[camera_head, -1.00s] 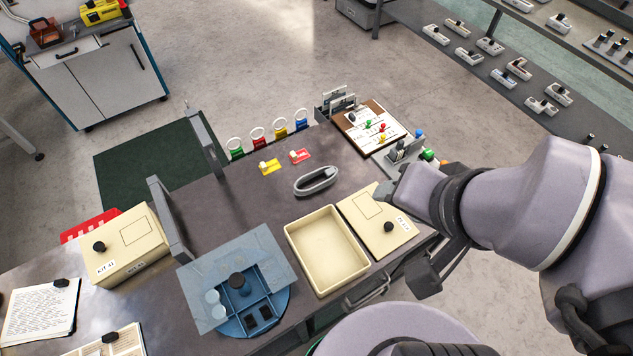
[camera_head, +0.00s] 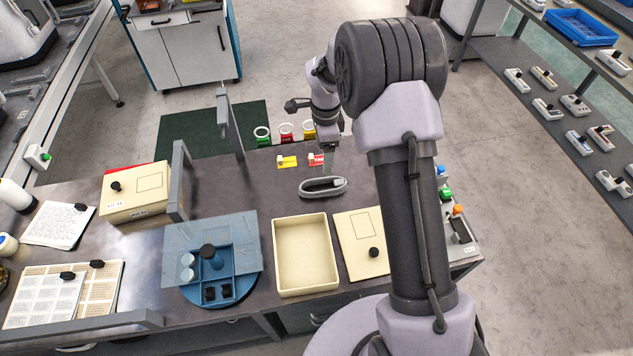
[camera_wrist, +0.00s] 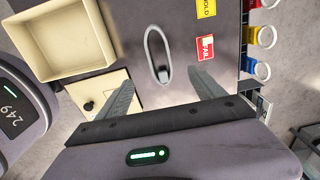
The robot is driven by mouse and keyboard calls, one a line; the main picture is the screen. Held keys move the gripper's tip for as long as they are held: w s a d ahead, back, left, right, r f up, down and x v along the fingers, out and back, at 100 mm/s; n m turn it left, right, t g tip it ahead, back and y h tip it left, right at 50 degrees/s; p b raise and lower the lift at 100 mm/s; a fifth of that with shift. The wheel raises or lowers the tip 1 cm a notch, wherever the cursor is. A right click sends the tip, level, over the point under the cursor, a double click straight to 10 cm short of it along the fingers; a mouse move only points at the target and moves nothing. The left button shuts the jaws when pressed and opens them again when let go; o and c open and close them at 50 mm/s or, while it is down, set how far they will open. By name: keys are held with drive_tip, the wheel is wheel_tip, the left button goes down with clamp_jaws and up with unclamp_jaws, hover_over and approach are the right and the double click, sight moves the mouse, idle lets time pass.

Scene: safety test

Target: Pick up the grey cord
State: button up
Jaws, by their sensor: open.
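The grey cord (camera_head: 318,193) is coiled in a flat oval loop on the dark tabletop, behind the cream tray. In the head view my gripper (camera_head: 330,162) points down just behind and above the cord, partly hidden by my own arm. I see no contact with the cord.
An empty cream tray (camera_head: 277,262) and a cream lidded box (camera_head: 352,240) stand in front of the cord. A yellow card (camera_head: 287,161) and a red card (camera_head: 315,159) lie behind it. A blue organiser (camera_head: 185,265) stands left. The tabletop left of the cord is clear.

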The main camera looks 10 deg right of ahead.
drive_tip(key=b, duration=0.2)
hover_over(323, 184)
wheel_tip(323, 184, down, 8)
drive_tip(key=shift+w, duration=0.1)
wheel_tip(323, 184, down, 5)
drive_tip(key=b, duration=0.3)
drive_tip(key=shift+f, duration=0.2)
drive_tip(key=shift+r, duration=0.15)
drive_tip(key=shift+c, duration=0.9)
drive_tip(key=c, duration=1.4)
